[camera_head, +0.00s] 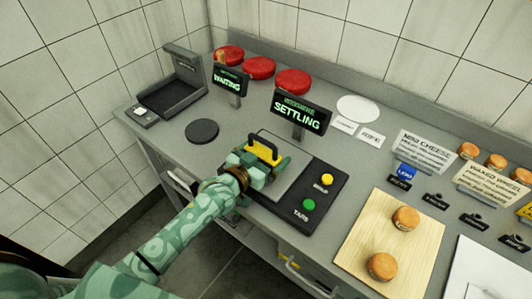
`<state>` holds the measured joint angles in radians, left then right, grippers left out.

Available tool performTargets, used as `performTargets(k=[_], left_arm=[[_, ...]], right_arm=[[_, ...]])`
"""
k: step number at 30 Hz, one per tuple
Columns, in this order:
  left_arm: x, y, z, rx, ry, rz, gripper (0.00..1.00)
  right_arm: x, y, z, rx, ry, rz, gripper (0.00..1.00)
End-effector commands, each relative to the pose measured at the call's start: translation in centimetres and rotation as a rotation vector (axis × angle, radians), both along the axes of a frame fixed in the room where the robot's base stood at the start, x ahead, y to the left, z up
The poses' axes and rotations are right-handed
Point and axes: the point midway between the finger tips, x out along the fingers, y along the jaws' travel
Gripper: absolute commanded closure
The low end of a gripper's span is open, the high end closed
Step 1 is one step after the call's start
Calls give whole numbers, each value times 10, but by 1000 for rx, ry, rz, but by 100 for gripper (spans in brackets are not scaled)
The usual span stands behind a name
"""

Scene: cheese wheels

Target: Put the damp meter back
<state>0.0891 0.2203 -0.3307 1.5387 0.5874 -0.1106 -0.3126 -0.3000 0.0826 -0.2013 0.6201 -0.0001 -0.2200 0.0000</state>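A yellow-and-black handled object (263,148), which may be the damp meter, is upright over the grey plate of the scale (296,182). My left gripper (257,169) is right at it, on its near side, and hides its lower part. I cannot tell whether the fingers are closed on it or whether it touches the plate. The scale's display (300,113) reads "SETTLING". A second display (228,78) reads "WAITING". A round black pad (202,131) lies bare left of the scale. My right gripper is not in view.
A black tray (172,98) with a raised back stands at the far left. Red wheels (260,67) line the back. A wooden board (372,246) with two orange cheeses (405,218) lies right of the scale buttons. Signs and small cheeses fill the right back.

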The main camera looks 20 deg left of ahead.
Motion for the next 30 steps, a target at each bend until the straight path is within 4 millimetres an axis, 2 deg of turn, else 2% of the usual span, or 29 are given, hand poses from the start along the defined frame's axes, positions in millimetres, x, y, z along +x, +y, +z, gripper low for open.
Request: performTargets(k=[8, 10, 14, 21, 25, 30], left_arm=[[0, 0, 3, 0, 0, 0, 0], [-6, 2, 4, 2, 2, 0, 0], [-29, 11, 9, 3, 2, 0, 0], [-82, 30, 16, 3, 2, -1, 0], [-101, 36, 19, 1, 2, -1, 0], [-111, 40, 21, 0, 0, -1, 0]], right_arm=[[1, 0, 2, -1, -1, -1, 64], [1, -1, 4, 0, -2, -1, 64], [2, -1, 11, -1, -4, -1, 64], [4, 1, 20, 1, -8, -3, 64], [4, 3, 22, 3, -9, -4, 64], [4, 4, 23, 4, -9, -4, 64]])
